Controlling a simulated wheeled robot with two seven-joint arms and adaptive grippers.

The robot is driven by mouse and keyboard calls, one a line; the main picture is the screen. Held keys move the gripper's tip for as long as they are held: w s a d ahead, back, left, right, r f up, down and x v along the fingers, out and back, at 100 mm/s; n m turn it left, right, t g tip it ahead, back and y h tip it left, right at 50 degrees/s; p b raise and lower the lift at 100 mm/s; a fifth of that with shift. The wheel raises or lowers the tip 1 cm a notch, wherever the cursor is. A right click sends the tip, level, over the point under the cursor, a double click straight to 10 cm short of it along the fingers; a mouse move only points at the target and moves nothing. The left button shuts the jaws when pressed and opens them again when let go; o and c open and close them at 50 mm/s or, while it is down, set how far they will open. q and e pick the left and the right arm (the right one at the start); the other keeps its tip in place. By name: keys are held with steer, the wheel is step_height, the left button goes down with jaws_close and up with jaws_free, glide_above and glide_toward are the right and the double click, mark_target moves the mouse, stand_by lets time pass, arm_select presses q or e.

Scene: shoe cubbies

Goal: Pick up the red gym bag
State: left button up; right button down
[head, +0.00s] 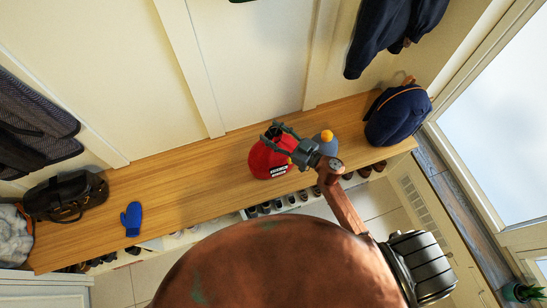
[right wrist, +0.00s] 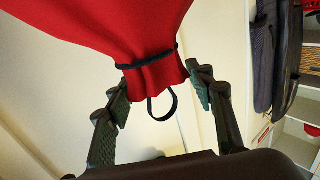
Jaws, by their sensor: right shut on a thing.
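The red gym bag (head: 266,160) with a dark label shows over the middle of the wooden bench in the head view. My right gripper (head: 284,144) is at its upper right side. In the right wrist view the red bag (right wrist: 110,22) fills the top, and its gathered neck with a black drawcord and loop hangs between the two fingers of my right gripper (right wrist: 158,98). The gripper is shut on this neck, though a contact line at the right finger is hard to see. Whether the bag touches the bench cannot be told. My left gripper is not in view.
On the bench (head: 190,185) are a blue mitten (head: 132,219), a black bag (head: 66,196), a grey hat with an orange pompom (head: 327,135) and a navy backpack (head: 398,116). Shoes stand below. Dark clothes (head: 392,32) hang on the wall. The bench between mitten and red bag is clear.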

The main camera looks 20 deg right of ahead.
steer(key=shift+r, duration=0.2)
